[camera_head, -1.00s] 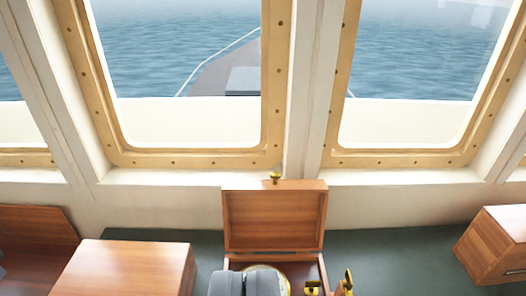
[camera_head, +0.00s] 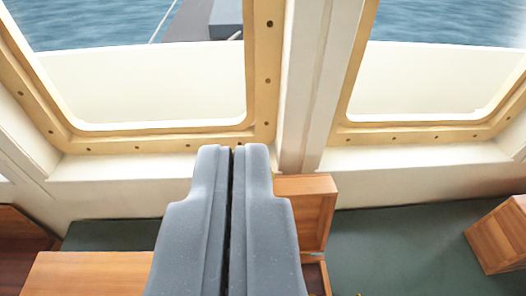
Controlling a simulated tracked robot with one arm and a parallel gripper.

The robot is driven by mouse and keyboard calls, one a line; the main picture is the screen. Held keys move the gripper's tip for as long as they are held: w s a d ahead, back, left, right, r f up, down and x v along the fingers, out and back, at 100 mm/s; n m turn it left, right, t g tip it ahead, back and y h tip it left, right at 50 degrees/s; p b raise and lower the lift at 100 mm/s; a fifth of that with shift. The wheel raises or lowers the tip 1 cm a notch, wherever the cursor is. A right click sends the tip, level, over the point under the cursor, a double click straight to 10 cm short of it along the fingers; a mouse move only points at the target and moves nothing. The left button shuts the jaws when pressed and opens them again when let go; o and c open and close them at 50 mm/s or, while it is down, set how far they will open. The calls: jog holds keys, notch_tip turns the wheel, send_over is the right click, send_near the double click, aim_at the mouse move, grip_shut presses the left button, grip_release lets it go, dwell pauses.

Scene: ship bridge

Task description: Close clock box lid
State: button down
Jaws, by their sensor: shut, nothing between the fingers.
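The clock box is a wooden box with its lid (camera_head: 308,208) standing open and upright at the back. Only the right part of the lid and a sliver of the box body (camera_head: 316,273) show; my gripper hides the rest, including the clock. My gripper (camera_head: 232,150) is shut and empty. Its two grey fingers point up the picture, in front of the lid's left part, with the tips reaching above the lid's top edge in the view. I cannot tell whether the fingers touch the lid.
A wooden box (camera_head: 90,272) stands to the left and another wooden box (camera_head: 500,236) at the right edge. The dark green counter (camera_head: 400,245) is clear between the clock box and the right box. Framed windows and a white wall (camera_head: 400,185) rise behind.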

jog(key=w+d+f+g+p, duration=0.1)
jog(key=w+f+g+p, duration=0.2)
jog(key=w, duration=0.7)
jog(key=w+f+g+p, duration=0.2)
jog(key=w+g+p, duration=0.15)
jog(key=w, duration=0.55)
jog(key=w+d+f+n+g+p, duration=0.2)
jog(key=w+f+g+p, duration=0.6)
jog(key=f, duration=0.5)
jog(key=shift+s+d+f+t+y+p, duration=0.15)
jog(key=shift+f+t, duration=0.2)
jog(key=shift+f, duration=1.5)
jog(key=shift+s+a+f+t+y+p, duration=0.1)
jog(key=shift+f+t, duration=0.25)
jog(key=shift+f, duration=1.45)
jog(key=shift+s+d+f+t+y+p, duration=0.15)
jog(key=shift+f+t, duration=0.2)
jog(key=shift+f, duration=1.5)
jog(key=shift+a, duration=0.1)
